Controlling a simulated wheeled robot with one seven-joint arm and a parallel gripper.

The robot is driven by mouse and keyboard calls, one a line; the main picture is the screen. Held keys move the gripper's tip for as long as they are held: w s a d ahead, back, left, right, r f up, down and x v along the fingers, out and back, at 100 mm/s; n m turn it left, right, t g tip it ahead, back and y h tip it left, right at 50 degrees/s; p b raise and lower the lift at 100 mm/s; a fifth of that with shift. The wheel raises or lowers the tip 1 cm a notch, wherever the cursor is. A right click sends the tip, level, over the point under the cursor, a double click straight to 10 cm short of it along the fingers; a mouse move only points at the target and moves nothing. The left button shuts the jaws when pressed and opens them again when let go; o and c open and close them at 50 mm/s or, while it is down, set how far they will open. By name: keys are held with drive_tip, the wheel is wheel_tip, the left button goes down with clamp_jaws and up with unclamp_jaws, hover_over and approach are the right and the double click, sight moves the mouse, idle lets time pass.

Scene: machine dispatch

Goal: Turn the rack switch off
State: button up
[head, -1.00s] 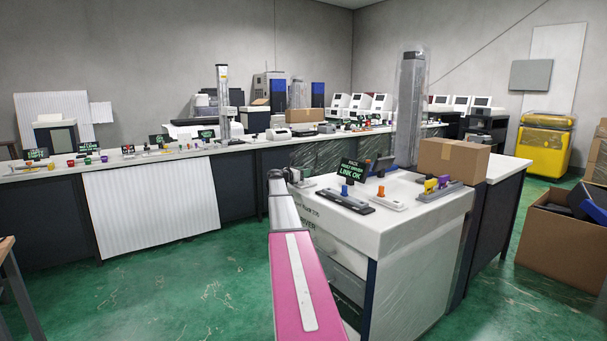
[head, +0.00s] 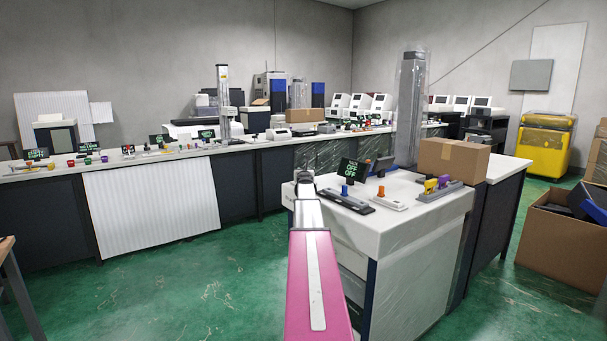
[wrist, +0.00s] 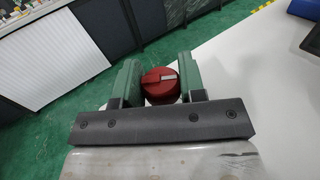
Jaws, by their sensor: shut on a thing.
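In the head view my gripper (head: 305,182) is at the counter's left corner, and my arm hides the knob. A small dark sign (head: 352,171) behind shows green text that ends in OFF.
The white counter (head: 420,208) also holds a blue-knobbed slider (head: 346,199), an orange-knobbed slider (head: 388,203), purple and yellow levers (head: 437,185) and a cardboard box (head: 453,157). A long bench (head: 240,143) runs along the back wall. Green floor is clear at left.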

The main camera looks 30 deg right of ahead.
drive_tip(key=shift+n+t+y, duration=0.9)
drive_tip(key=shift+n+y, duration=0.8)
drive_tip(key=shift+y, duration=1.1)
drive_tip(key=o, duration=0.9)
drive_tip(key=s, duration=0.3)
drive_tip(key=s+a, duration=0.1)
drive_tip(key=s, duration=0.3)
drive_tip(key=s+a, duration=0.1)
drive_tip(key=s, duration=0.2)
drive_tip(key=shift+s, duration=0.35)
